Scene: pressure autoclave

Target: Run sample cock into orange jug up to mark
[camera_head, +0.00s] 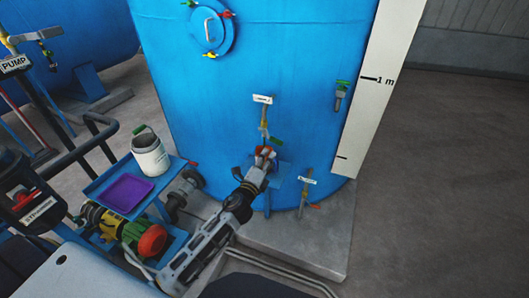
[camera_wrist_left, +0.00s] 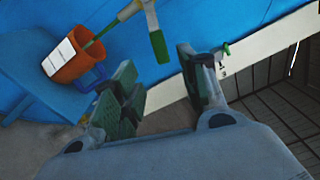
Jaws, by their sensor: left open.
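The orange jug (camera_wrist_left: 72,62) sits on a small blue shelf (camera_wrist_left: 40,85) against the blue tank. A white strip runs down its side; its level and mark are too small to read. In the head view the jug (camera_head: 265,151) is partly hidden by my left gripper (camera_head: 260,163). The sample cock (camera_head: 264,121) hangs above it under a white tag. In the left wrist view a thin green length runs from the cock (camera_wrist_left: 127,11) to the jug's mouth; I cannot tell tube from liquid. The cock's green handle (camera_wrist_left: 158,44) points down, beyond my open, empty left gripper (camera_wrist_left: 160,82).
A second tagged cock (camera_head: 306,186) with a red handle is low on the tank's right. At left, a blue stand holds a white can (camera_head: 150,156) and purple tray (camera_head: 126,193), near a pump (camera_head: 122,228). Floor on the right is clear.

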